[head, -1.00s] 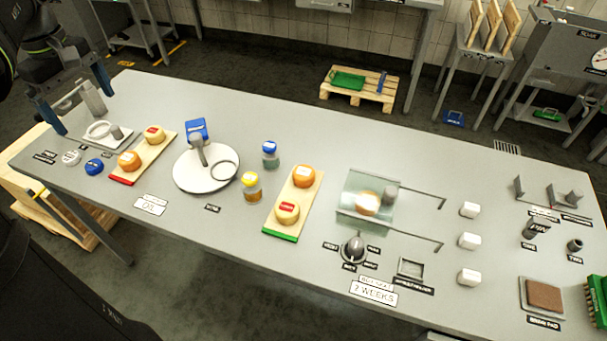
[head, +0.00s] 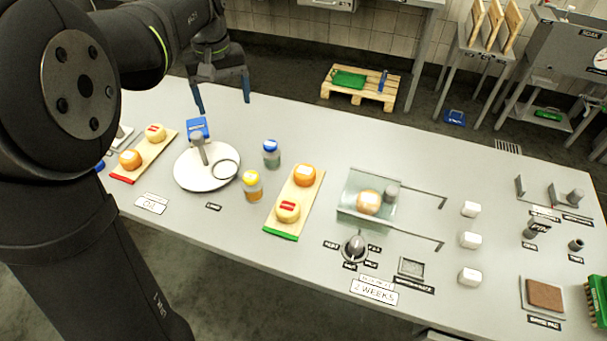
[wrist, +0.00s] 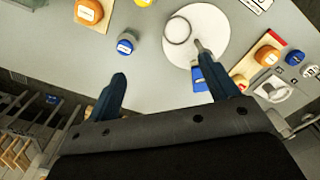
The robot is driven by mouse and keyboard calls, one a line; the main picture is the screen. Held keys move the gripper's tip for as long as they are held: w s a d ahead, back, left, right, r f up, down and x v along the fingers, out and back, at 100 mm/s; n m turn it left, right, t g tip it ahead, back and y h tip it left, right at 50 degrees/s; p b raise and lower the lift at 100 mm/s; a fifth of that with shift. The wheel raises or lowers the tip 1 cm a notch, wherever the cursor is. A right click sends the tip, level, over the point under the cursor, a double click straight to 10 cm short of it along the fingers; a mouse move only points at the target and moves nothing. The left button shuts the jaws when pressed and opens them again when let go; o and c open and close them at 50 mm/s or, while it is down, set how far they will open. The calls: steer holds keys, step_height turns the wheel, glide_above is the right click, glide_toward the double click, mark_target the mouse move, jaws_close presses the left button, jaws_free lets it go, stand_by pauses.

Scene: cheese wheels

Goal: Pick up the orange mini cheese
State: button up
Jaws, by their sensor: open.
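Three orange mini cheeses show in the head view. One (head: 130,159) sits on the red-ended board (head: 150,165) at left, another (head: 304,175) on the green-ended board (head: 277,220) in the middle. The third cheese (head: 368,202) is inside a clear box (head: 350,185). My gripper (head: 222,102) is open and empty, above the table's far edge beyond the white round plate. In the wrist view the jaws (wrist: 163,80) are wide apart. The middle board's orange cheese (wrist: 90,11) is at top left there, the left board's (wrist: 267,55) at right.
A knob (head: 354,248) and white blocks (head: 470,240) are farther right. My arm hides the table's left end.

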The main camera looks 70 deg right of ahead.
steer(key=s+d+f+m, duration=0.2)
steer(key=s+f+m, duration=0.1)
steer(key=s, duration=0.6)
steer(key=s+d+f+m, duration=0.2)
steer(key=s+d+m, duration=0.1)
steer(key=s, duration=0.5)
glide_above(305, 171)
step_height(305, 171, down, 11)
steer(key=shift+s+r, duration=0.15)
steer(key=f, duration=0.6)
steer(key=shift+w+f, duration=0.2)
steer(key=shift+w, duration=0.05)
steer(key=c, duration=1.1)
steer(key=shift+r, duration=0.1)
